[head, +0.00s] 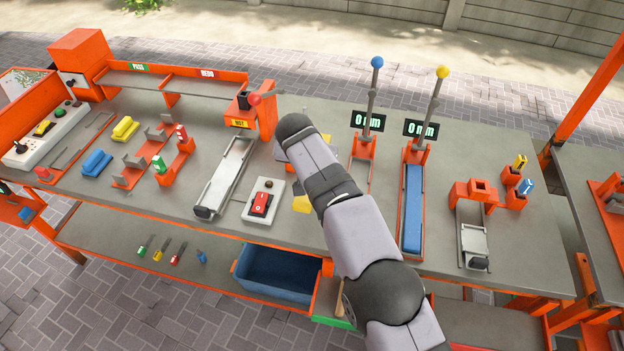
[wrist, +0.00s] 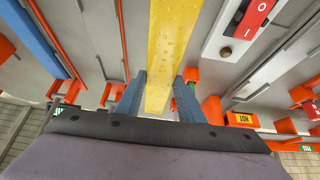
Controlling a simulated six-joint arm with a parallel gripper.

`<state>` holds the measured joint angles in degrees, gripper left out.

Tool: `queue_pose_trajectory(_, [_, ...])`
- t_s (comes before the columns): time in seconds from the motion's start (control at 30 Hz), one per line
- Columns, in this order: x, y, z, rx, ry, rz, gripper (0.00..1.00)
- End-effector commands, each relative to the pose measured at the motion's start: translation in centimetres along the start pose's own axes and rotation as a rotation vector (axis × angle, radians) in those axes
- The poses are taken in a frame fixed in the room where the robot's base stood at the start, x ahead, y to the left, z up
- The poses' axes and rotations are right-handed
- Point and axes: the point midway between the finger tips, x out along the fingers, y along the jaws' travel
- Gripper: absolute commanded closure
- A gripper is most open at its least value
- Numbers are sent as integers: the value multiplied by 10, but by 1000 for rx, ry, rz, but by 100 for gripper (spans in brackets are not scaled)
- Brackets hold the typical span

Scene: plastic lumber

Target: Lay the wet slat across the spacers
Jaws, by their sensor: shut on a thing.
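A yellow slat (wrist: 165,45) with small droplet-like spots runs between my gripper's two blue-grey fingers in the wrist view. My gripper (wrist: 157,88) is shut on it. In the head view a bit of the yellow slat (head: 302,204) shows beside my arm, above the bench; the arm hides the rest and most of the gripper. A narrow orange-framed bed (head: 363,172) under a blue-knobbed lever stands right of my arm. I cannot tell for sure which parts are the spacers.
A blue slat (head: 413,205) lies in the bed under the yellow-knobbed lever (head: 442,72). Left of my arm are a red switch box (head: 262,203), a metal tray (head: 225,175) and an orange HOT stand (head: 264,112). A blue bin (head: 278,274) sits below the bench.

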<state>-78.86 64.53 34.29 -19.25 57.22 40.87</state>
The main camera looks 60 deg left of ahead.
Motion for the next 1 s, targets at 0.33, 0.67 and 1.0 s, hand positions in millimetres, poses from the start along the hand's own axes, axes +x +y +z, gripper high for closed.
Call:
queue_pose_trajectory(0.33, [-17, 0, -10, -1, 2, -2, 94])
queue_pose_trajectory(0.67, [-15, 7, -5, -48, 1, -28, 94])
queue_pose_trajectory(1.0, [-8, 36, 17, -246, 1, -144, 93])
